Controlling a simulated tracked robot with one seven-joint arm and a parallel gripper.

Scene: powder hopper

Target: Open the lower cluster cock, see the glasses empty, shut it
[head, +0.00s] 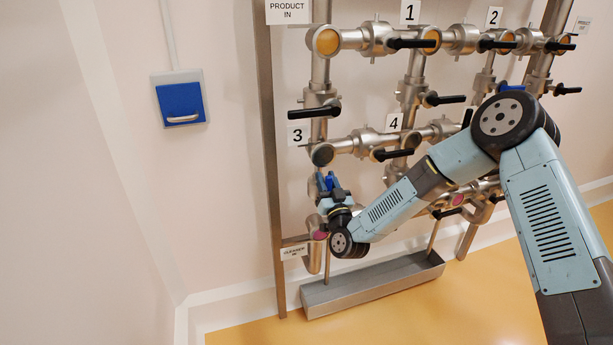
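A steel pipe cluster with black-handled cocks stands against the wall. Upper sight glasses, such as the left one (327,41), show orange; the middle left glass (322,154) looks dark. Low down, a left glass (320,233) and a right glass (457,200) show magenta. A low cock handle (447,212) shows at the right, partly behind my arm. My gripper (328,181) points up in front of the left pipe, just below the dark glass, and hides the fitting there. Its finger gap and any contact are unclear. I cannot tell which cock is the lower cluster one.
A grey trough (370,285) stands on the yellow floor under the pipes. A steel post (268,150) rises left of the pipes, with a "CLEANER IN" label (295,252). A blue wall box (181,103) hangs further left. The left floor is clear.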

